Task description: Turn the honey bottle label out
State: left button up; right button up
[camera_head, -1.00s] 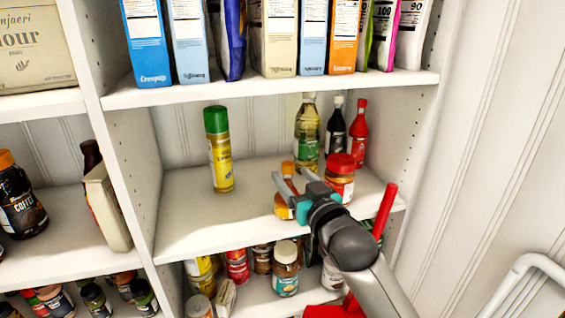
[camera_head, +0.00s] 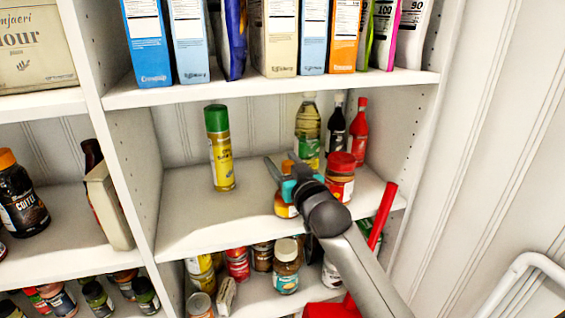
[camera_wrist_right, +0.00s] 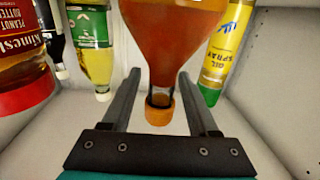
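The honey bottle (camera_head: 284,210), amber with an orange cap, stands on the middle shelf, partly hidden behind my right gripper (camera_head: 279,157). In the right wrist view, which shows the shelf upside down, the amber bottle body (camera_wrist_right: 172,40) narrows to its orange cap between the two fingers of my right gripper (camera_wrist_right: 159,73). The fingers are apart, with a gap visible on each side of the cap. No label shows on the part of the bottle seen in the wrist view. My left gripper is out of view.
A red-lidded peanut butter jar (camera_head: 341,180) stands close on the right. An oil bottle (camera_head: 308,130), a dark bottle (camera_head: 336,128) and a red bottle (camera_head: 359,128) stand behind. A yellow oil spray can (camera_head: 220,150) stands left, with bare shelf around it. Boxes line the shelf above.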

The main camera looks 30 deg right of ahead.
grip_shut()
dwell(1.1)
